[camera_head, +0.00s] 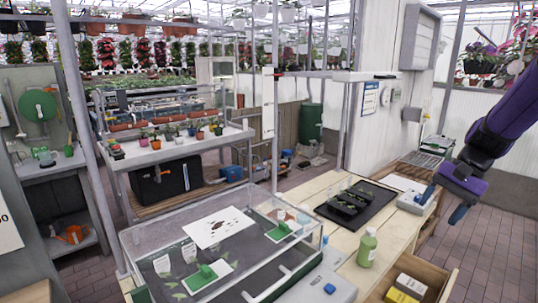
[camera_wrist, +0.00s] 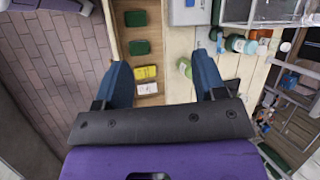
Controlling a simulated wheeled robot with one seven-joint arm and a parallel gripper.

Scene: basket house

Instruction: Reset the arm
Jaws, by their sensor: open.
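My gripper (camera_head: 444,203) hangs at the right of the head view at the end of my purple arm, above the bench's right edge and the tiled floor. It has blue fingers spread apart with nothing between them. In the wrist view my gripper (camera_wrist: 162,66) also shows its two fingers wide apart and empty. Below it lie the open drawer (camera_wrist: 152,98) and the bench top.
The wooden bench (camera_head: 345,240) holds a clear-walled case (camera_head: 150,237), a black tray (camera_head: 348,202) and a green bottle (camera_head: 367,248). An open drawer (camera_head: 437,272) with small boxes juts out at front right. Brick floor (camera_head: 490,255) lies clear at right.

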